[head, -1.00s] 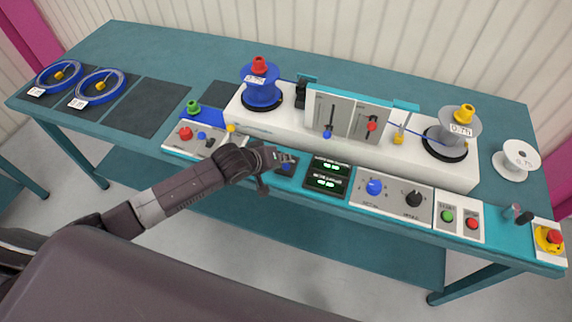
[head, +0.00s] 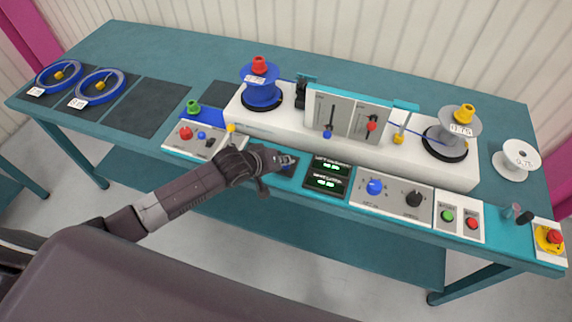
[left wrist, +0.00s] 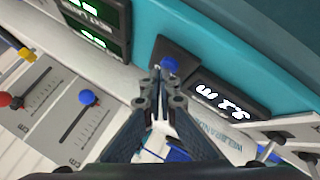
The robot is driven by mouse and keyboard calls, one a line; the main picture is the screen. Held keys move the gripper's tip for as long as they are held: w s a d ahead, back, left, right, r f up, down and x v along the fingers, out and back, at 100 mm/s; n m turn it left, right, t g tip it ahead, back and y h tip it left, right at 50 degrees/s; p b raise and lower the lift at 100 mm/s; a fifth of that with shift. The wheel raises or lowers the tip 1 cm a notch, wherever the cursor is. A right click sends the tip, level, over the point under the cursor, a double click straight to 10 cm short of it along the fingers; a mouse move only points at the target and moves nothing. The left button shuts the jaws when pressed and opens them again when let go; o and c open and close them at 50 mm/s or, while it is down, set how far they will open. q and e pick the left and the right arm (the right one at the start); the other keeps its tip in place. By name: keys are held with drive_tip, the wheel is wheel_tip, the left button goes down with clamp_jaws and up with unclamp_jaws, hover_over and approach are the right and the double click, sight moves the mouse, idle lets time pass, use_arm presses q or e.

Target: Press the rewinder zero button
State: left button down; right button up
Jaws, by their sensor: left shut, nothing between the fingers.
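The rewinder's zero button appears to be the blue button (left wrist: 170,63) on a dark plate beside a lit display (left wrist: 228,97) that reads about 3.2 m in the left wrist view. My left gripper (left wrist: 158,72) is shut and empty, with its fingertips right at the near side of the blue button; I cannot tell whether they touch. In the head view my left gripper (head: 289,160) is over the front panel, left of the green-lit counters (head: 328,175), and mostly covers the button and its display. My right gripper is not in view.
A white rewinder body with a blue reel (head: 262,92) and a grey reel (head: 459,127) stands behind the gripper. Slider levers (head: 327,134) rise between them. Knobs (head: 374,187), start-stop buttons (head: 447,216) and a red emergency stop (head: 553,238) line the front edge to the right.

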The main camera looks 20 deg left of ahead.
sight(284, 167)
use_arm(q)
drive_tip(key=shift+f, duration=0.3)
idle(0.4)
drive_tip(key=shift+r+p, duration=0.9)
drive_tip(key=shift+p, duration=0.1)
wheel_tip(284, 167, up, 5)
drive_tip(key=p, duration=0.5)
drive_tip(key=shift+r+p, duration=0.1)
drive_tip(key=shift+p, duration=0.2)
